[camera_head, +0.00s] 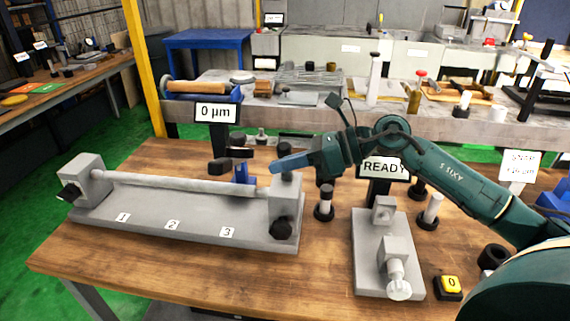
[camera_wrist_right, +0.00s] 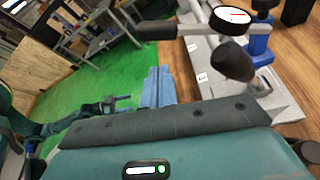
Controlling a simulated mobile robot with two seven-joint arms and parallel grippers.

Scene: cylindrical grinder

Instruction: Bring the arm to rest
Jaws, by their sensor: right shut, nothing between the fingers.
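My right arm comes in from the right in the head view. Its gripper (camera_head: 290,162) has blue fingers and is shut and empty. It is held over the right end of the grey bench fixture (camera_head: 150,215), close to the end block there. In the right wrist view the blue fingers (camera_wrist_right: 158,86) lie together with nothing between them, against the green floor.
The fixture carries a long grey bar (camera_head: 180,184) and a blue stand (camera_head: 241,172) with a dial, also in the wrist view (camera_wrist_right: 230,22). A smaller grey fixture (camera_head: 375,255), black-based posts (camera_head: 324,205) and a yellow button (camera_head: 450,284) stand to the right. The wooden table's front is clear.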

